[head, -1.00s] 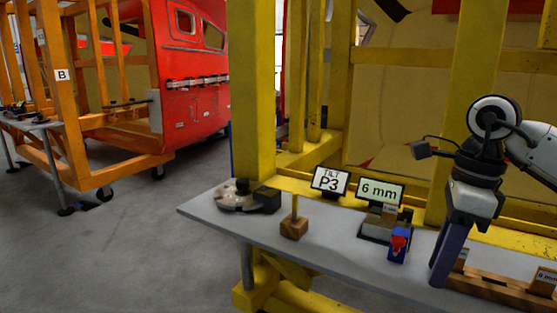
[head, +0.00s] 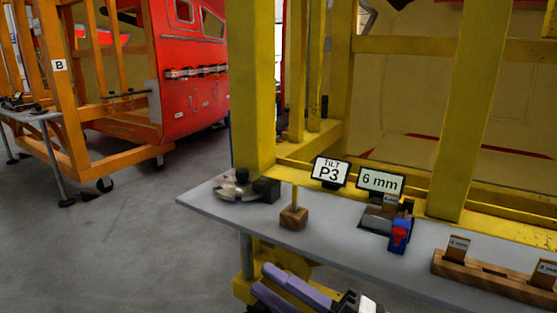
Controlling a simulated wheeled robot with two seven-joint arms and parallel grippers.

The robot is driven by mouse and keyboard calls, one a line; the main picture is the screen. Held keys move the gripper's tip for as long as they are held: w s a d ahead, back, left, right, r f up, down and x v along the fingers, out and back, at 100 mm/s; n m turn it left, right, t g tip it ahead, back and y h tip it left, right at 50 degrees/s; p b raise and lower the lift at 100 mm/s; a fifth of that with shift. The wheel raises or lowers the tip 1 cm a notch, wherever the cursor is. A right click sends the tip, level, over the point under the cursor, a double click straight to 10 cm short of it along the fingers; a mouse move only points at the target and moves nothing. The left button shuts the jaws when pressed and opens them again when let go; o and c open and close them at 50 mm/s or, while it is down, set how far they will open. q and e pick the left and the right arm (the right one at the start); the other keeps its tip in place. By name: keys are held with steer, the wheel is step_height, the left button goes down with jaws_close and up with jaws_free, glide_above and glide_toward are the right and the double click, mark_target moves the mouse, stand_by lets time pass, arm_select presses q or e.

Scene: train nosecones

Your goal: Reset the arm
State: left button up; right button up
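My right gripper (head: 259,278) shows at the bottom of the head view, in front of and below the grey table's front edge. Its two purple fingers point left and lie apart, with a narrow gap between them and nothing seen in it. The rest of that arm is mostly cut off by the bottom edge. My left gripper is out of view.
The grey table (head: 215,212) carries a round metal dial (head: 236,188), a wooden block with a post (head: 293,217), a TILT P3 sign (head: 330,172), a 6 mm display (head: 380,183), a blue-and-red device (head: 399,236) and a wooden rack (head: 485,275). Yellow frame posts (head: 253,85) stand behind.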

steer(key=s+d+f+m+t+h, duration=0.1)
steer(key=d+f+m+t+h, duration=0.1)
steer(key=d+f+m+h, duration=0.4)
steer(key=d+f+m+t+h, duration=0.1)
steer(key=d+f+m+h, duration=0.15)
steer(key=f+m, duration=0.5)
steer(key=s+d+f+m+t+h, duration=0.1)
steer(key=d+f+m+t+h, duration=0.15)
steer(key=f+m+h, duration=0.45)
steer(key=s+d+f+m+g+h, duration=0.1)
steer(key=s+d+f+m+g, duration=0.1)
steer(key=s+f, duration=0.6)
steer(key=s+d+f+m+g+h, duration=0.1)
steer(key=s+d+f+m+g, duration=0.2)
steer(key=s+f, duration=0.5)
steer(key=shift+s+d+f+m+g, duration=0.25)
steer(key=shift+d+f+m+g, duration=0.15)
steer(key=shift+d+g, duration=0.4)
steer(key=shift+a, duration=0.1)
